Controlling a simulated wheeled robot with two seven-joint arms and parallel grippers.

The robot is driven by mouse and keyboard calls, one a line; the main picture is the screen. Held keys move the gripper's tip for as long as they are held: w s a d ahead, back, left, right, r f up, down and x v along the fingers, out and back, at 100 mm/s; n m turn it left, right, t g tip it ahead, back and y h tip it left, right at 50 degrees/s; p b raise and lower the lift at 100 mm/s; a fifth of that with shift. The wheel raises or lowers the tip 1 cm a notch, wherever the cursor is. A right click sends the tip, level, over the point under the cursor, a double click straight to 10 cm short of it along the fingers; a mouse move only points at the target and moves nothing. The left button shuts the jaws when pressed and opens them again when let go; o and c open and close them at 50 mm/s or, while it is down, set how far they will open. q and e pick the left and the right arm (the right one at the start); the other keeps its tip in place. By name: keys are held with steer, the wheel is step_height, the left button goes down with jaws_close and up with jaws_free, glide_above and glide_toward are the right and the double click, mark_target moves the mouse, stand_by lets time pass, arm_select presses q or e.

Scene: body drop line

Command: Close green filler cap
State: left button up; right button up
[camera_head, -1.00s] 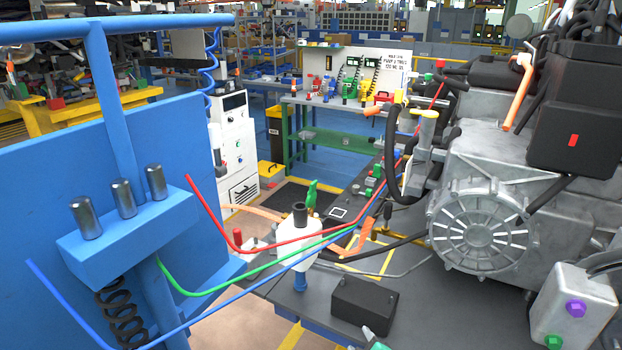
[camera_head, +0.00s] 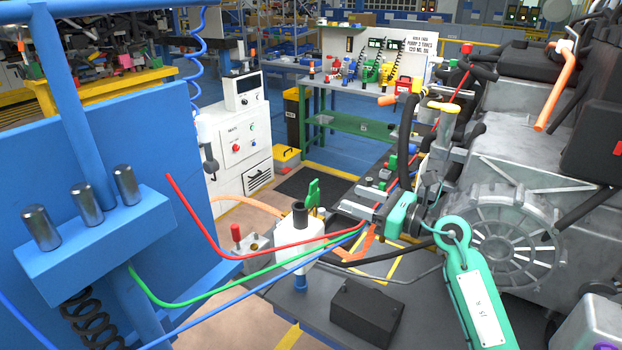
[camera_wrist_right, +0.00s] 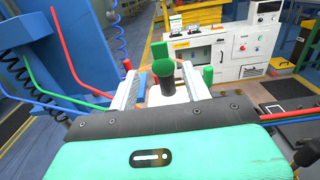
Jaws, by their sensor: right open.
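A white filler reservoir (camera_head: 299,239) stands at the near edge of the dark bench with a dark upright neck (camera_head: 300,213). A green cap (camera_head: 313,192) stands raised, upright, just right of and behind the neck. In the right wrist view the cap (camera_wrist_right: 160,50) shows beyond the dark neck (camera_wrist_right: 163,78), whose top looks greenish. My right gripper (camera_head: 347,199) is open and empty, to the right of the reservoir and apart from it, its fingers pointing left. In the right wrist view its fingers (camera_wrist_right: 158,80) frame the neck. My left gripper is not in view.
A black box (camera_head: 367,312) lies on the bench in front. A large grey engine (camera_head: 530,160) fills the right. A red-knobbed fitting (camera_head: 237,235) is left of the reservoir.

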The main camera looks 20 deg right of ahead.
mark_target(315, 185)
steer(key=p+x, duration=0.4)
steer(key=x, duration=0.8)
steer(key=shift+w+a+r+p, duration=0.1)
steer(key=shift+w+a+p, duration=0.15)
steer(key=shift+a+p, duration=0.1)
steer(key=shift+w+a, duration=0.25)
steer(key=shift+w, duration=0.1)
jaws_close()
